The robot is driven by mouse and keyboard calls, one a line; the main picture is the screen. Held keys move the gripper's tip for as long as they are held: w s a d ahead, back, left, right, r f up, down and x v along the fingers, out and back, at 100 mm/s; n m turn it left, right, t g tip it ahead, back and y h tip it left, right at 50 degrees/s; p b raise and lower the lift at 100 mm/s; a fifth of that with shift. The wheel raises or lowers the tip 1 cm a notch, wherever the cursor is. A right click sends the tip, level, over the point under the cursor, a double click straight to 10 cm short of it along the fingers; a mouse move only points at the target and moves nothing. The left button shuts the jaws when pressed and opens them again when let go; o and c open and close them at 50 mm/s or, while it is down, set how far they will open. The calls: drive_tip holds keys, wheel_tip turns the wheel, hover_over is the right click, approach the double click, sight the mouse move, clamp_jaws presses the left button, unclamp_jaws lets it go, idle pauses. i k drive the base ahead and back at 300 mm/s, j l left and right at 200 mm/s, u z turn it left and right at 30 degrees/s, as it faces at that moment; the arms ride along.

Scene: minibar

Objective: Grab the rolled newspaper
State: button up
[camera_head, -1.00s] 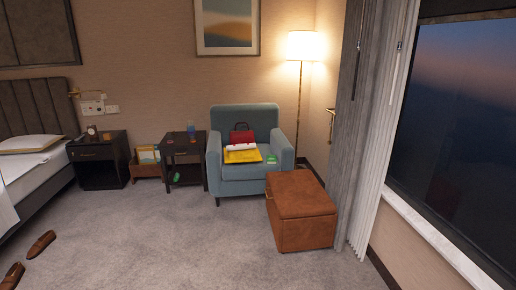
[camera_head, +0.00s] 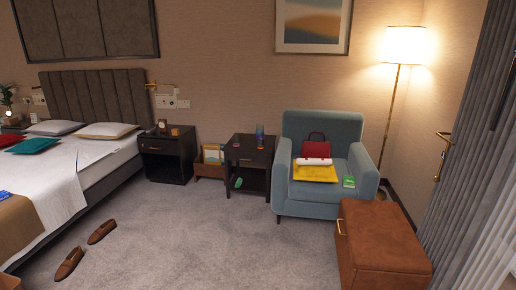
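A white roll (camera_head: 314,161), which looks like the rolled newspaper, lies on the blue-grey armchair (camera_head: 297,195). It rests on a yellow flat item (camera_head: 316,174) on the seat, in front of a red handbag (camera_head: 316,148). A small green item (camera_head: 348,181) lies on the seat to its right. The armchair stands across the room, and the roll is small in view. My gripper is not in view.
A brown leather ottoman (camera_head: 385,245) stands in front of the chair's right side. A dark side table (camera_head: 247,165) is left of the chair. Brown shoes (camera_head: 70,264) lie on the carpet near the bed (camera_head: 95,185). The carpet (camera_head: 220,240) before the chair is clear.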

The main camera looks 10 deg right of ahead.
sight(299, 162)
drive_tip(key=i+u, duration=0.1)
drive_tip(key=i, duration=0.55)
drive_tip(key=i+l+u, duration=0.1)
drive_tip(key=i, duration=0.6)
drive_tip(key=i+l+u, duration=0.1)
drive_tip(key=i, duration=0.55)
drive_tip(key=i+z, duration=0.1)
drive_tip(key=i, duration=0.4)
drive_tip(key=i+z, duration=0.15)
drive_tip(key=i, duration=0.4)
drive_tip(key=i+j+z, duration=0.1)
drive_tip(key=i, duration=0.4)
drive_tip(key=i+j+z, duration=0.15)
drive_tip(key=i, duration=0.35)
drive_tip(key=i+j+z, duration=0.15)
drive_tip(key=i+z, duration=0.25)
drive_tip(key=i, duration=0.4)
